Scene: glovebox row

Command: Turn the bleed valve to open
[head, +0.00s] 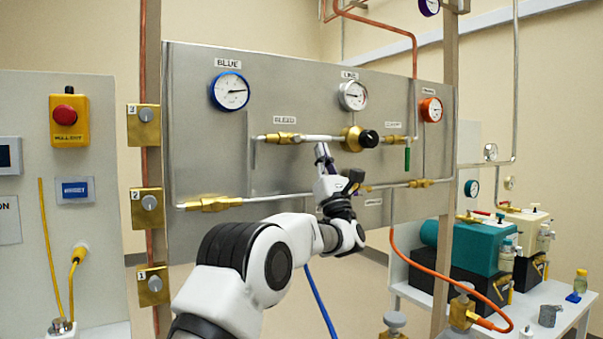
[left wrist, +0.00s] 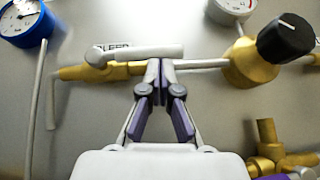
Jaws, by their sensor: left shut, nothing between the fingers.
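The bleed valve is a brass fitting (head: 283,137) under the BLEED label on the steel panel, left of the black-knobbed regulator. It also shows in the left wrist view (left wrist: 88,72). Its pale grey lever (left wrist: 140,52) lies about level, along the pipe, pointing right. My left gripper (head: 321,149) is shut and empty. In the left wrist view its fingertips (left wrist: 160,66) are together just below the lever's right part, in front of the pipe. I cannot tell whether they touch the lever. My right gripper is in neither view.
The regulator's black knob (head: 368,138) sticks out right of the gripper. A green handle (head: 407,158) hangs further right. A lower pipe with a brass fitting (head: 213,203) runs below. Blue (head: 230,91), white (head: 353,95) and orange (head: 431,109) gauges sit above. Pumps stand at right.

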